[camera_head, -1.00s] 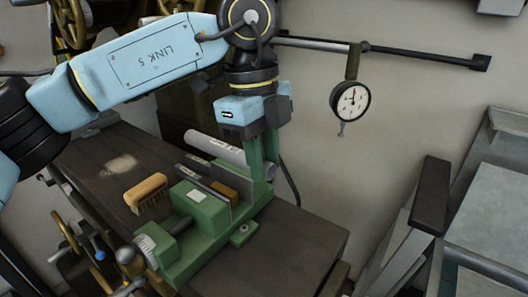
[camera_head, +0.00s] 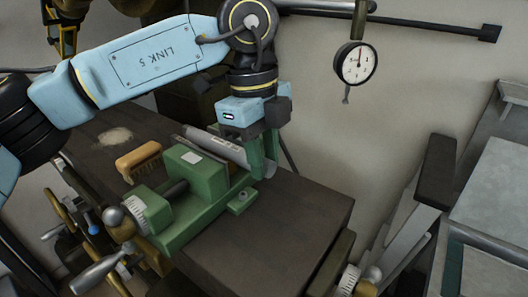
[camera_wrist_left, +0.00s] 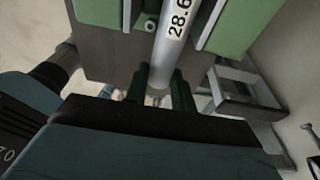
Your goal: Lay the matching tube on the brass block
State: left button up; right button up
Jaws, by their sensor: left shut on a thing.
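The tube (camera_head: 217,149) is a pale cylinder. In the left wrist view its label on the tube (camera_wrist_left: 172,40) reads 28.6. My left gripper (camera_head: 263,165) is shut on the tube near one end; its dark green fingers (camera_wrist_left: 157,88) flank it in the wrist view. The tube lies along the green vise (camera_head: 190,215), between its jaws as the wrist view shows. The brass block is hidden, apparently behind the tube and jaw, so I cannot tell whether the tube touches it. My right gripper is out of view.
A wooden brush (camera_head: 139,159) lies on the dark bench (camera_head: 275,235) left of the vise. A dial gauge (camera_head: 355,63) hangs from a rod at the back. A grey table (camera_head: 495,190) stands at right. The bench right of the vise is clear.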

pick_arm(q)
jog(key=shift+f, duration=0.3)
dwell(0.5)
jog(key=shift+w+d, duration=0.25)
dwell(0.7)
jog(key=o, duration=1.1)
jog(key=shift+w, duration=0.1)
jog(key=shift+c, duration=0.2)
jog(key=shift+r+p, duration=2.7)
jog(key=shift+r, duration=1.85)
